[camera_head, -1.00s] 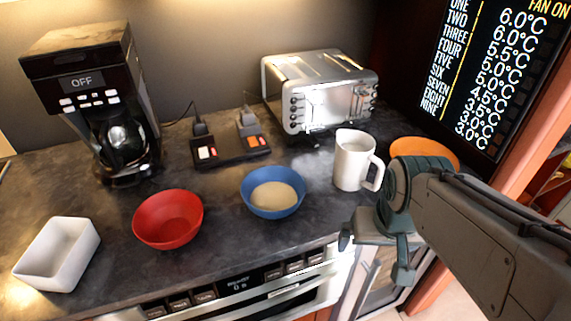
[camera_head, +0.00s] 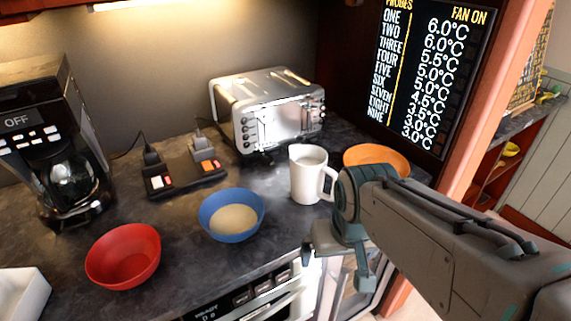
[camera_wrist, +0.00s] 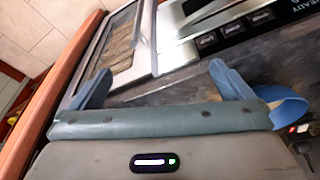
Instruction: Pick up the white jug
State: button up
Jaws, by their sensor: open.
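The white jug (camera_head: 308,174) stands upright on the dark counter, its handle toward the right and its spout toward the left. My gripper (camera_head: 335,262) is open and empty, in front of and below the jug, by the counter's front edge. It is apart from the jug. In the wrist view the two blue-grey fingers of my gripper (camera_wrist: 160,85) are spread, with the counter edge and oven front beyond them. I cannot make out the jug in the wrist view.
A blue bowl (camera_head: 231,228) with pale contents is left of the jug. An orange plate (camera_head: 377,155) lies behind right. A toaster (camera_head: 268,110) stands behind. A red bowl (camera_head: 123,262), a white dish (camera_head: 20,298) and a coffee maker (camera_head: 62,170) are farther left.

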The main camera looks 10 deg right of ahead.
aim_at(308, 163)
jog(key=u, duration=1.8)
jog(key=k, duration=0.4)
jog(key=z, duration=0.6)
